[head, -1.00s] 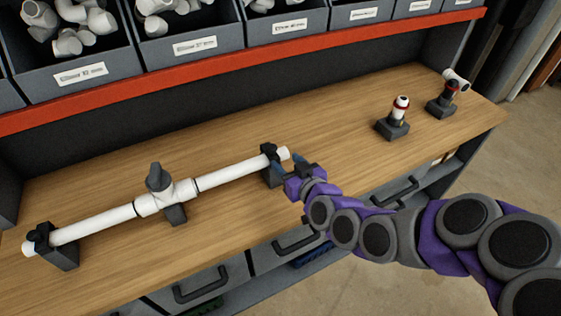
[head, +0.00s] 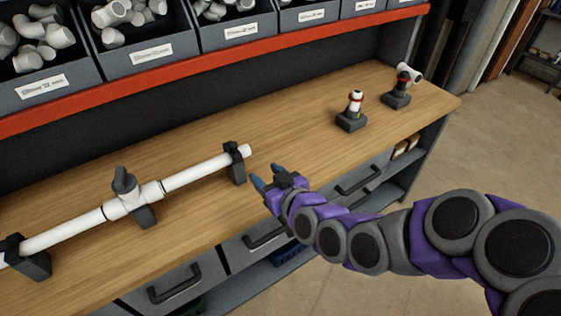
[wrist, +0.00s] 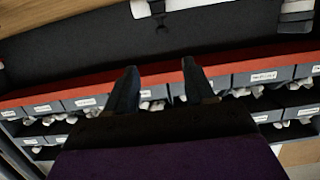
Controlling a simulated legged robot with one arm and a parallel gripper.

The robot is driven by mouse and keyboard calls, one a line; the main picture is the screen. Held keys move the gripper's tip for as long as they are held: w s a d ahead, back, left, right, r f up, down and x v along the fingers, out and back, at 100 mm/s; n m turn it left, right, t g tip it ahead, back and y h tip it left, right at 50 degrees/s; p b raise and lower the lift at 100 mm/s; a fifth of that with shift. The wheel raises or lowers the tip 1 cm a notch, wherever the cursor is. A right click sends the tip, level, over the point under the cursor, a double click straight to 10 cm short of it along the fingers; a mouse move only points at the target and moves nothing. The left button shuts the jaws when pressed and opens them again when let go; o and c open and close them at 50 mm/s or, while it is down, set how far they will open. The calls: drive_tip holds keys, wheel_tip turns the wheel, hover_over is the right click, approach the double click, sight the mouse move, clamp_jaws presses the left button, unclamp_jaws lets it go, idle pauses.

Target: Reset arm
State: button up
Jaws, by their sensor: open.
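My purple gripper (head: 266,178) is open and empty in the head view. It is at the front edge of the wooden bench, to the right of and apart from the right end of a white pipe (head: 196,172). In the wrist view the two dark fingers of my gripper (wrist: 158,82) stand apart with nothing between them. The pipe lies level in black clamp stands, with a white tee and a dark valve handle (head: 124,181) near its middle. Its left end is cut off by the picture edge.
The wooden bench (head: 290,140) has free room between the pipe and two small stands with white fittings, a nearer one (head: 351,118) and a farther one (head: 397,97). Labelled grey bins (head: 140,45) of white fittings sit behind a red rail (head: 220,61). Drawers with handles (head: 265,238) are below.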

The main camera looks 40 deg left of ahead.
drive_tip(key=w+d+f+m+h, duration=0.1)
drive_tip(key=d+f+m+h, duration=0.3)
drive_tip(key=d, duration=1.1)
drive_tip(key=w+d+r+m+h, duration=0.15)
drive_tip(key=d+h, duration=0.45)
drive_tip(key=d, duration=0.9)
drive_tip(key=s+d+r+m+g+h, duration=0.3)
drive_tip(key=s+d+m+g, duration=0.3)
drive_tip(key=s+d, duration=1.2)
drive_tip(key=s+m+h, duration=0.1)
drive_tip(key=m, duration=0.2)
drive_tip(key=shift+d+h, duration=0.15)
drive_tip(key=shift+h, duration=0.15)
drive_tip(key=shift+c, duration=1)
drive_tip(key=shift+a, duration=0.2)
